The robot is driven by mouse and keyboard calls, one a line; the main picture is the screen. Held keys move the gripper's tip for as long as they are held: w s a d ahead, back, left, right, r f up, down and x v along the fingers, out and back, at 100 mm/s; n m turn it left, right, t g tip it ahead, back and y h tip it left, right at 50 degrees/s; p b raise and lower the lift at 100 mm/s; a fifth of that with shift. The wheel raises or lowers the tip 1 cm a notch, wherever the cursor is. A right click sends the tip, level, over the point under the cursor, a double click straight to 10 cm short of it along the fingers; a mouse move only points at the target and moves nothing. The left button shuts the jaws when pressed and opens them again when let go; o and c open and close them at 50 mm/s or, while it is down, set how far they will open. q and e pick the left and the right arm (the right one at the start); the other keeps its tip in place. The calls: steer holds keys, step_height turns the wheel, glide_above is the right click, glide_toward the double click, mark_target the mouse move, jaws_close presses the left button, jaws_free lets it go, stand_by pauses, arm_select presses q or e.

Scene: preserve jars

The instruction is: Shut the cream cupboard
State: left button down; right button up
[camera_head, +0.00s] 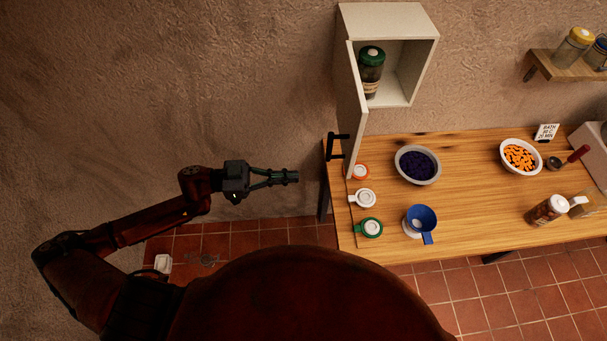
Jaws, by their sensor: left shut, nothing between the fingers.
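The cream cupboard (424,68) is on the wall above the left end of the wooden table. Its door (351,105) stands open, swung out toward me on the left side, with a black handle (337,146) near its lower front edge. A jar with a green lid (371,72) stands inside. My left gripper (296,177) is shut and empty, left of the door handle and apart from it, pointing right. My right gripper is not in view.
The table (465,210) holds a bowl of dark fruit (417,165), a bowl of orange pieces (520,157), a blue funnel (421,220), a jar (546,210) and several lids (363,198). A shelf with jars (566,66) is at upper right.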

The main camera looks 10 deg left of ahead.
arm_select(q)
steer(key=p+x, duration=0.3)
steer(key=x, duration=0.9)
steer(key=shift+p, duration=0.4)
steer(key=shift+d, duration=0.1)
